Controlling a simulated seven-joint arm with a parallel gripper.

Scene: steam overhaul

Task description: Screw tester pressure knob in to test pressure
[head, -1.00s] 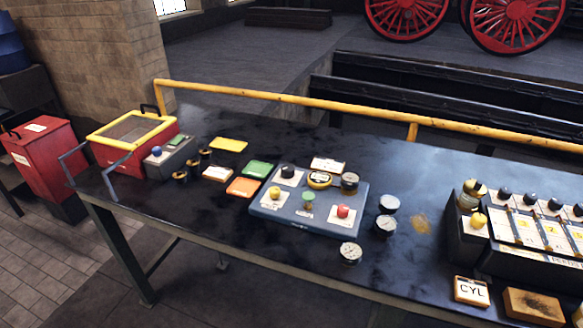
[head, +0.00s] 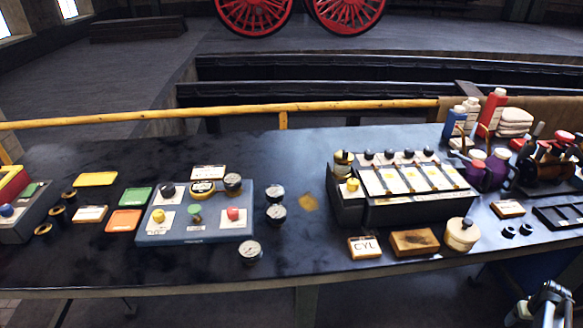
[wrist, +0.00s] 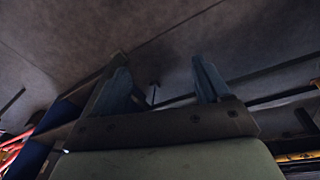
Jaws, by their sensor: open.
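The tester is a blue-grey panel (head: 190,238) lying flat on the dark bench, left of centre in the head view. It carries a black knob (head: 168,189), a yellow knob (head: 158,215), a green knob (head: 195,211) and a red knob (head: 233,214). Two dials sit at its back, a yellow-ringed one (head: 203,188) and a dark-bodied gauge (head: 232,182). Labels are too small to read, so I cannot tell which knob is the pressure knob. My gripper (wrist: 165,80) shows in the wrist view, open and empty, against a grey ceiling, away from the tester.
Three loose gauges lie right of the tester, one nearest the front edge (head: 250,251). A black rack with yellow-marked panels (head: 400,210), a CYL box (head: 364,247), a wooden block (head: 414,242) and bottles stand further right. A yellow rail (head: 350,104) runs behind the bench.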

